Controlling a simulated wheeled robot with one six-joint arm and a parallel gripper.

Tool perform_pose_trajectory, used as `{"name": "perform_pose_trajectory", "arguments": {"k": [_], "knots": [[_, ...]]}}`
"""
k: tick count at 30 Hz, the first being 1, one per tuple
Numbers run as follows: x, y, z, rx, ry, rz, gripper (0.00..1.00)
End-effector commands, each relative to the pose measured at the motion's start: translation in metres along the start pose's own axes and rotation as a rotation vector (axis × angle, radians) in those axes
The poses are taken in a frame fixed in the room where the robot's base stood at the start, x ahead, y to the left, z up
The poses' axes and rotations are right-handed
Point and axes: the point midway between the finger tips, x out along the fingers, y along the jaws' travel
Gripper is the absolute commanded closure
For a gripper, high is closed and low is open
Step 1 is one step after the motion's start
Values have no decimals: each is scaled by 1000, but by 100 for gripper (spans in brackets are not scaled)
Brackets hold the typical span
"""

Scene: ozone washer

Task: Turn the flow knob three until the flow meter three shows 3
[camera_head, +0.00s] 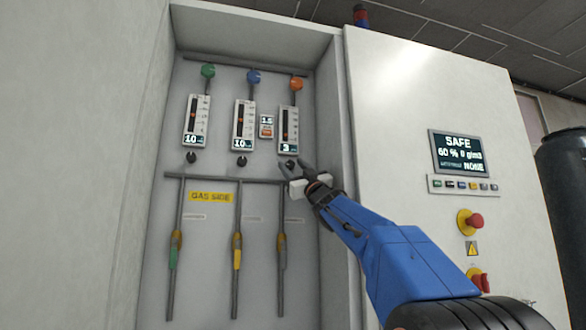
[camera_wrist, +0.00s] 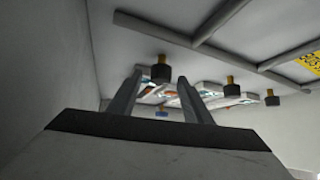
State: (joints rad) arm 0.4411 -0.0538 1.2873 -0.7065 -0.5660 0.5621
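Flow meter three (camera_head: 288,130) is the rightmost of the meters in the head view, below an orange ball, and its display reads 3. My gripper (camera_head: 293,166) is just below this meter, at flow knob three. In the wrist view, the dark knob with a brass stem (camera_wrist: 161,72) lies between the two fingertips of my gripper (camera_wrist: 160,78). A gap shows on each side of the knob, so the gripper is open. Whether the fingertips reach past the knob's front is hard to tell. In the head view my fingers partly hide the knob.
The other two meters, left (camera_head: 195,120) and middle (camera_head: 243,126), both read 10. Their black knobs (camera_head: 191,158) sit below. A horizontal pipe (camera_head: 225,179) runs beneath. The recess's right wall (camera_head: 330,110) is close to my gripper. A panel (camera_head: 458,153) reads SAFE.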

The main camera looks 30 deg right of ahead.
Motion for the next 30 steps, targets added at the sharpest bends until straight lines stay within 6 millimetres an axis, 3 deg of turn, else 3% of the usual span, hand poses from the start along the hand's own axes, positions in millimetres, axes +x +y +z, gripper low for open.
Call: {"name": "perform_pose_trajectory", "arguments": {"k": [11,30], "knots": [[4,2,-3,0,-2,0,55],[61,26,-62,-2,-1,-1,55]]}}
